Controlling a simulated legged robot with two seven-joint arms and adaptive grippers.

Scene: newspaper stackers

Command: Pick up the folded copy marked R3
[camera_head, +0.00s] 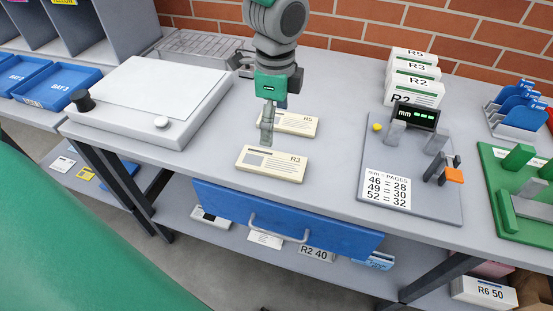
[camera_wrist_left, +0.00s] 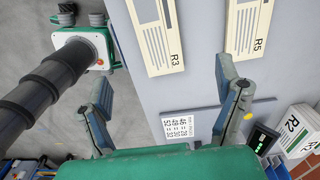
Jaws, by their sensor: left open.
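The folded copy marked R3 (camera_head: 272,171) lies flat on the grey bench near its front edge. It also shows at the top of the left wrist view (camera_wrist_left: 150,38). Another folded copy, marked R5 (camera_head: 298,124), lies just behind it and shows in the wrist view too (camera_wrist_left: 243,30). My left gripper (camera_head: 267,138) points down above the bench, seen nearly edge-on, between the two copies in the picture. In the wrist view its fingers (camera_wrist_left: 164,78) are spread wide with nothing between them. Its exact height is hard to tell. My right gripper is in neither view.
A gauge board (camera_head: 375,205) with a page chart stands right of the copies, with stacked bundles (camera_head: 414,92) behind it. A white-topped device (camera_head: 150,97) is at left. A blue drawer (camera_head: 215,199) sits under the front edge. Bare bench lies between the copies and the gauge board.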

